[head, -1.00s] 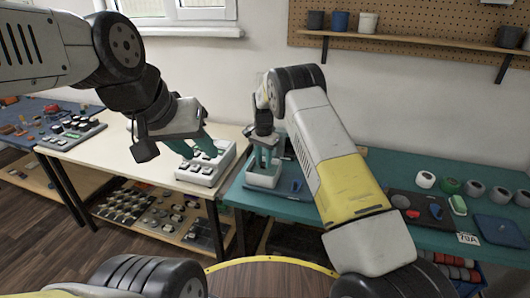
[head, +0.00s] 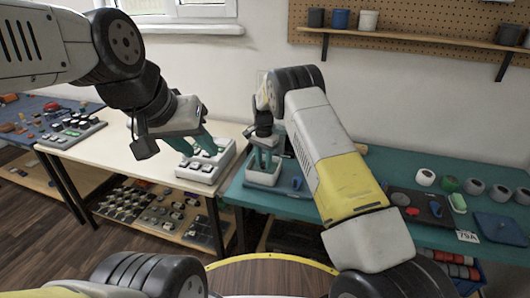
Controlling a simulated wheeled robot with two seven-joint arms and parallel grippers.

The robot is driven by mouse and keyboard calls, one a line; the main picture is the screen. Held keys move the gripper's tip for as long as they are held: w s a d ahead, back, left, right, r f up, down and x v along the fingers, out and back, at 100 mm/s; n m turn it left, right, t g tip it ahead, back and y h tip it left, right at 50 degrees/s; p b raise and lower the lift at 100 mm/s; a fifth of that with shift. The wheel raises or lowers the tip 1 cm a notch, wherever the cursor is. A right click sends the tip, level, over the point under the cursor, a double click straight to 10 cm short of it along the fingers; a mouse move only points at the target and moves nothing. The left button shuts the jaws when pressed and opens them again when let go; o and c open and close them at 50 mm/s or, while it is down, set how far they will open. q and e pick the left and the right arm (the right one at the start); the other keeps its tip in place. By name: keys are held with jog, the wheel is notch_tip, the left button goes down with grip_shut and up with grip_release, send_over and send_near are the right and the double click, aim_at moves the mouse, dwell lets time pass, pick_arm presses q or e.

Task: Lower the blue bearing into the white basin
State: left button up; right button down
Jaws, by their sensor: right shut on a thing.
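The white basin (head: 263,184) stands on the teal table, left of my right forearm. My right gripper (head: 265,168) points down into it, with its teal fingertips inside the basin's rim. It is shut on the blue bearing, which is too small and covered to make out between the fingers. My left gripper (head: 199,146) hangs over the pale table beside the white tray. Its teal fingers are apart and I see nothing between them.
The white compartment tray (head: 203,174) stands left of the basin. A small blue item (head: 297,183) lies right of the basin. A dark mat (head: 408,201) with small parts and several round pots are further right. My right forearm hides the table's middle.

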aim_at(264, 165)
jog(key=shift+f, duration=1.55)
dwell(0.4)
jog(key=c, duration=1)
grip_release()
jog(key=shift+r, duration=0.15)
